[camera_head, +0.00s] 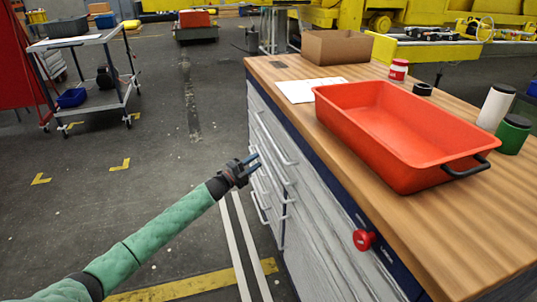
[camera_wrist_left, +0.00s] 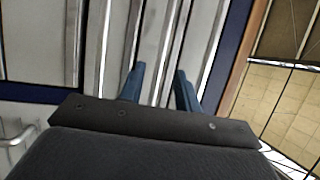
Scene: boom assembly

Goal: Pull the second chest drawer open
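The chest (camera_head: 268,118) is a grey drawer unit under a wooden worktop, with several long bar handles down its front. The top handle (camera_head: 276,140) and a lower handle beside my gripper show in the head view. My left gripper (camera_head: 251,163) is in front of the upper drawers, close to these handles. In the left wrist view its two blue fingers (camera_wrist_left: 159,88) are spread apart, facing pale drawer fronts and bars. I cannot tell whether a handle lies between the fingertips. No drawer visibly stands out. My right gripper is not in view.
An orange tray (camera_head: 385,135) sits on the worktop (camera_head: 450,228), with a cardboard box (camera_head: 337,47) and a paper sheet (camera_head: 309,89) behind it. A red knob (camera_head: 363,239) juts from the chest front. The floor left of the chest is clear; a grey cart (camera_head: 92,42) stands farther left.

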